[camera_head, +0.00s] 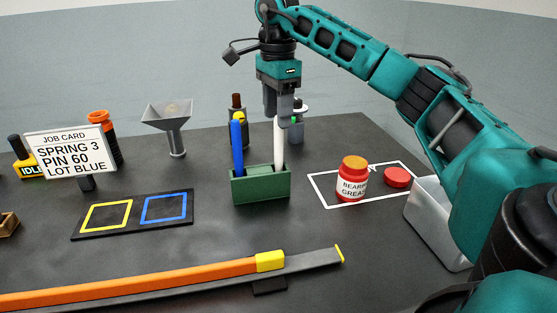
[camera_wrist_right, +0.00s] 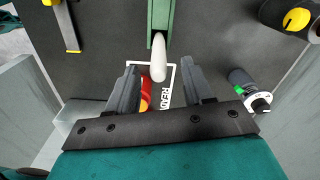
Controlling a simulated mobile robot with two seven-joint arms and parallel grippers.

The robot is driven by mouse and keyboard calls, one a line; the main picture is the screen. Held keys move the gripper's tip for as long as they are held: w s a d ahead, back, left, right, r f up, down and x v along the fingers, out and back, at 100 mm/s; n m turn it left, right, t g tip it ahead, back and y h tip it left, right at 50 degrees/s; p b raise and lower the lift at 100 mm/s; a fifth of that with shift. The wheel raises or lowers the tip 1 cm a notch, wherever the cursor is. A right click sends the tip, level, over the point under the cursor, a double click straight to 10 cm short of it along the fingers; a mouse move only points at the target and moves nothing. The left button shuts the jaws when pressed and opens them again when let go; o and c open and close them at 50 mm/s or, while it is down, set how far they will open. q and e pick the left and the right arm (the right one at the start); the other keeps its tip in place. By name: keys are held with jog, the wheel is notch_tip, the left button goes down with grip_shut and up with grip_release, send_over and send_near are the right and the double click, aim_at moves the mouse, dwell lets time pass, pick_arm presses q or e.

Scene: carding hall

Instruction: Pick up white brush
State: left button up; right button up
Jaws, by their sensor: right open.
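The white brush (camera_head: 279,145) stands upright in the right part of a green holder (camera_head: 262,187), beside a blue brush (camera_head: 237,145). Its lower end is hidden in the holder. My right gripper (camera_head: 279,112) points down, open, at the brush's upper end. In the right wrist view, the white brush (camera_wrist_right: 158,58) shows between the two open fingers of my right gripper (camera_wrist_right: 160,68), with a gap on each side. The green holder (camera_wrist_right: 161,18) is at the top of that view. My left gripper is not in view.
A red grease jar (camera_head: 352,180) and a red lid (camera_head: 397,177) are in a white outline right of the holder. A grey bin (camera_head: 432,218) is farther right. A metal funnel (camera_head: 172,125) stands left. An orange bar (camera_head: 150,281) lies in front.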

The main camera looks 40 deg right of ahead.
aim_at(279, 133)
notch_tip(279, 133, down, 5)
jog(key=shift+s+f+b, duration=0.15)
jog(key=shift+f+b, duration=0.05)
jog(key=shift+b, duration=0.15)
grip_shut()
dwell(0.4)
